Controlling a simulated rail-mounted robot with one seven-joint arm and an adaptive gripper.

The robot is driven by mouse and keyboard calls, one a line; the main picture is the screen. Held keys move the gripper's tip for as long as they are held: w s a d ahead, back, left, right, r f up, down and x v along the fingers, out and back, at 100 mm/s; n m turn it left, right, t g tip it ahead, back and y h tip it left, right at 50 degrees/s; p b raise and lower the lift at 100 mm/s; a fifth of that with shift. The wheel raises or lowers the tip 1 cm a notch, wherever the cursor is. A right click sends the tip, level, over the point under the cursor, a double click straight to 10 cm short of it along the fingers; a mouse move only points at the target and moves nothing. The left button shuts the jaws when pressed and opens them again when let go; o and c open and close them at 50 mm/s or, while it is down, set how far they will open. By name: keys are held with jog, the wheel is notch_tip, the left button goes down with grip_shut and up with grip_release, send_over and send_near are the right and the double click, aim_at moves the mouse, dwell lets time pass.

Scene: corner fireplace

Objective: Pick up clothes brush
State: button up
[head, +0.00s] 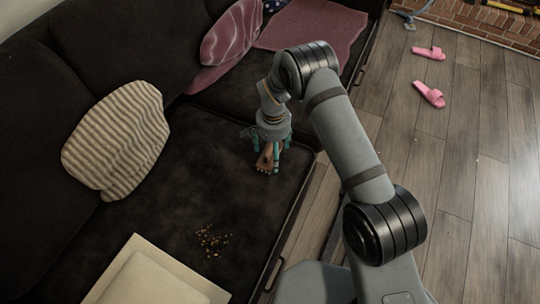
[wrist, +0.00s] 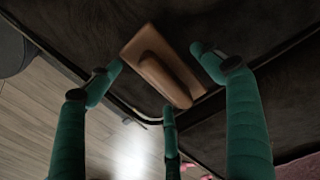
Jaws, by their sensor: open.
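The clothes brush (wrist: 157,68), brown with a raised handle, lies on the dark sofa seat close to its front edge. In the head view the brush (head: 264,162) shows partly below my gripper (head: 271,150), whose green fingers point down around it. In the wrist view my gripper (wrist: 160,76) is open, with one finger left of the brush, one right and one at its near end. No clear grip on the brush shows. Whether any finger touches it I cannot tell.
A striped cushion (head: 116,140) leans on the sofa back. Crumbs (head: 213,241) and a pale cushion-like block (head: 150,280) lie on the near seat. A pink blanket (head: 315,30) covers the far seat. Pink slippers (head: 430,94) lie on the wooden floor at right.

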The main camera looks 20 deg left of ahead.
jog(key=shift+w+f, duration=0.1)
jog(key=shift+c, duration=1.4)
jog(key=c, duration=1)
